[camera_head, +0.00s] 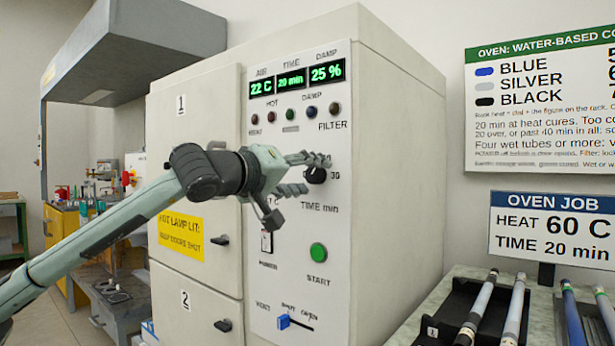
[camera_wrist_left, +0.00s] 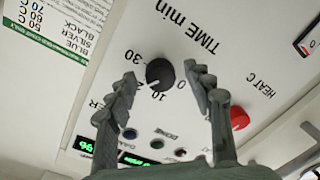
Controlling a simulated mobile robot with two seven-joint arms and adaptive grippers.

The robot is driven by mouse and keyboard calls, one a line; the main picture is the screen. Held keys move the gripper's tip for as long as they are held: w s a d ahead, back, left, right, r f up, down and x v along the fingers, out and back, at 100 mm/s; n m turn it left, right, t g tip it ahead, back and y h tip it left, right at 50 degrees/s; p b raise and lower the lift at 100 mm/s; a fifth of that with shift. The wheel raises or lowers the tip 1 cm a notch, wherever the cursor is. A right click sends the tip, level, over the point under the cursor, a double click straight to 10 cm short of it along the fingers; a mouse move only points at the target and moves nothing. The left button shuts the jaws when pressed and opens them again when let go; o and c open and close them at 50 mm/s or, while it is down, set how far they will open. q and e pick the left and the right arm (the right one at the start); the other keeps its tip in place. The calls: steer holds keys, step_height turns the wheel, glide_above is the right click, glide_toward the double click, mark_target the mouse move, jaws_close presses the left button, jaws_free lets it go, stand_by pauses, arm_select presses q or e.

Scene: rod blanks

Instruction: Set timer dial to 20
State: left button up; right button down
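The black timer dial (camera_head: 316,175) is on the oven's white panel above the "TIME min" label. My left gripper (camera_head: 308,172) is at the dial, its fingers pointing to the panel and partly covering it. In the left wrist view the dial (camera_wrist_left: 160,73) sits between the two open fingertips (camera_wrist_left: 160,78), with a gap on both sides. Scale marks 0, 10 and 30 show there; the 20 mark is not visible. The dial's pointer is too small to read surely. The time display (camera_head: 290,80) reads 20 min. My right gripper is not in view.
A red knob (camera_wrist_left: 240,118) by "HEAT C" is close to one finger. A green start button (camera_head: 318,252) and blue slider (camera_head: 284,321) are lower on the panel. The job sign (camera_head: 550,225) reads 60 C, 20 min. Rods lie in racks at right.

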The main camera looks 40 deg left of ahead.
arm_select(q)
steer(key=s, duration=1.2)
steer(key=shift+a+r, duration=0.3)
stand_by(0.5)
